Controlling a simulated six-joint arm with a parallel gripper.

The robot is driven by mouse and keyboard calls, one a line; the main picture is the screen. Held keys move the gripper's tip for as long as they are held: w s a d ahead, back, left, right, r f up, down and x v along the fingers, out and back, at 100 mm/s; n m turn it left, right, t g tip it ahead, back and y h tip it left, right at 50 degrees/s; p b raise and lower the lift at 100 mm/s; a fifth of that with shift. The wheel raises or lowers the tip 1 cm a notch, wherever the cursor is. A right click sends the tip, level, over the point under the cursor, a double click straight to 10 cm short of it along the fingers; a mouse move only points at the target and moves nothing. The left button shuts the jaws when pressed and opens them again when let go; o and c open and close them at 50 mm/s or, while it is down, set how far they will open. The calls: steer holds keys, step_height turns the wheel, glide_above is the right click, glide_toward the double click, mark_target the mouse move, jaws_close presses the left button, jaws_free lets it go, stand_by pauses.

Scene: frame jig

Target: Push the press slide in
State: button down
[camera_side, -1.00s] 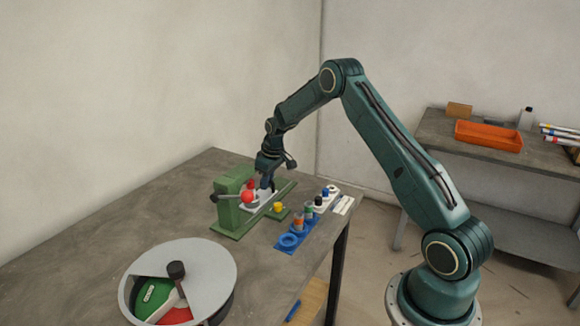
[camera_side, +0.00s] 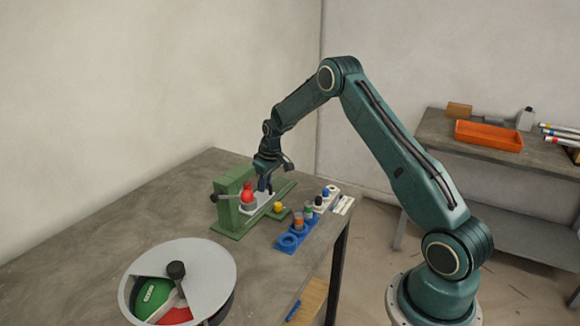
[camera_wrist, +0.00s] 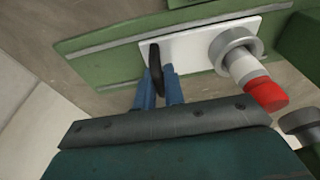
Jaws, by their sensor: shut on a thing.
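The green press (camera_side: 226,200) stands on the table with its long base running to the right. A white slide plate (camera_wrist: 190,46) lies on the green base, also seen in the side view (camera_side: 262,203). A grey ring on the plate holds a white part with a red top (camera_wrist: 268,94), close to the press frame. A black upright handle (camera_wrist: 155,62) rises from the plate. My gripper (camera_wrist: 158,82) is shut on this handle, with a blue finger on each side; it also shows in the side view (camera_side: 264,186).
A blue holder (camera_side: 289,242) with several coloured pieces stands right of the press. A yellow-topped piece (camera_side: 278,207) sits beside the base. A round dish (camera_side: 214,258) with green and red sections is at the front. The table left of the press is clear.

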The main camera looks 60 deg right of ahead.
steer(key=shift+a, duration=0.45)
stand_by(0.4)
steer(key=c, duration=1.5)
jaws_free()
steer(key=shift+r, duration=0.15)
steer(key=shift+r, duration=3.4)
